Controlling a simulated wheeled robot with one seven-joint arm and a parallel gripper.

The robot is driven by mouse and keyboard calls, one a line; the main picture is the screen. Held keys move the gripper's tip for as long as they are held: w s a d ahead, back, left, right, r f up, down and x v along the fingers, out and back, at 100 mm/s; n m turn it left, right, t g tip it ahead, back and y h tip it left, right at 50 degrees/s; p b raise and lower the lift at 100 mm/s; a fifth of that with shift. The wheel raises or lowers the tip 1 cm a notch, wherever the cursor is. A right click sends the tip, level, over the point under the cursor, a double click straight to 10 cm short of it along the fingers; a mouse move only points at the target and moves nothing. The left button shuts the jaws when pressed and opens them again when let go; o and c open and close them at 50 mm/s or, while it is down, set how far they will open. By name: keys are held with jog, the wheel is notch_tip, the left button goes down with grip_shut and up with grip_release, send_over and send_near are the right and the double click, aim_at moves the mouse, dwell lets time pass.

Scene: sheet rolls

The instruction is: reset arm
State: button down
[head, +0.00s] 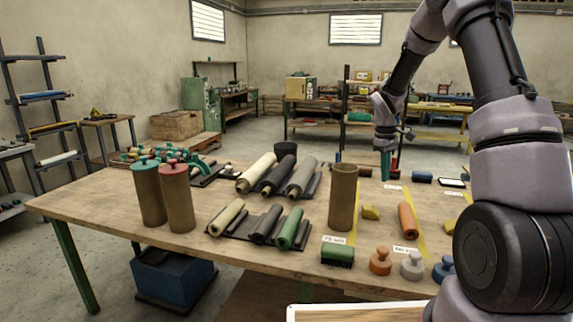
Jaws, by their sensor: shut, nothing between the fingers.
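My gripper (385,165) hangs above the right half of the wooden table (100,200), pointing down, with small teal fingers. The fingers are shut with nothing between them. My arm comes down from the upper right. An open brown tube (342,197) stands upright to the left of my gripper. An orange roll (408,220) lies on a yellow strip below and to the right of it. What lies directly under the fingertips is too small to tell.
Two brown tubes with green (147,190) and red (177,195) caps stand at the table's left. Several sheet rolls (256,173) lie on dark racks in the middle. Orange (380,261) and grey (412,265) knobbed pieces stand by the front edge beside a green block (337,253).

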jog(key=s+a+r+m+t+y, duration=0.1)
jog(key=s+a+r+m+t, duration=0.15)
jog(key=s+r, duration=0.6)
jog(key=s+a+r+m+t, duration=0.1)
jog(key=s+r+m, duration=0.3)
jog(key=r, duration=0.8)
jog(key=s+a+r+m+t+y, duration=0.1)
jog(key=s+a+r+m+t, duration=0.1)
jog(key=s, duration=0.7)
jog(key=s+a+r+m+t+y, duration=0.1)
jog(key=s+a+r+m+t, duration=0.1)
jog(key=s, duration=0.6)
jog(key=shift+s+r+m, duration=0.4)
jog(key=shift+r+m, duration=0.05)
jog(key=shift+r, duration=0.3)
